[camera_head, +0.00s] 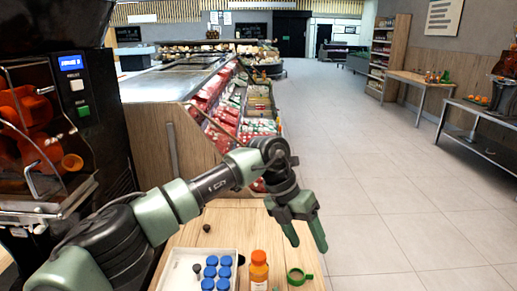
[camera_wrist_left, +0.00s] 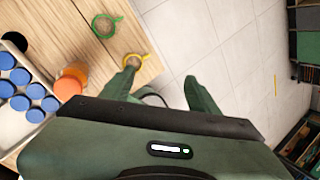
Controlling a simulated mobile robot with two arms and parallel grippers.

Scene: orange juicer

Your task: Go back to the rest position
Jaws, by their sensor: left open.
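My left gripper (camera_head: 306,241) is open and empty. It points downward above the right edge of the wooden table (camera_head: 235,215), beyond the orange bottle (camera_head: 259,270). In the left wrist view its two fingers (camera_wrist_left: 160,78) are spread, with table edge and floor behind them and nothing between them. The orange bottle stands upright on the table and also shows in the left wrist view (camera_wrist_left: 69,84). A green ring-shaped item (camera_head: 298,276) lies to its right. A yellow ring (camera_wrist_left: 135,61) shows near one finger in the left wrist view. My right gripper is not in view.
A white tray (camera_head: 171,272) holds several blue-capped bottles (camera_head: 211,271). A small dark piece (camera_head: 206,228) lies on the table. The juicer (camera_head: 80,118) stands at the left. A produce case (camera_head: 150,125) is beyond the table. Open tiled floor (camera_head: 370,200) lies to the right.

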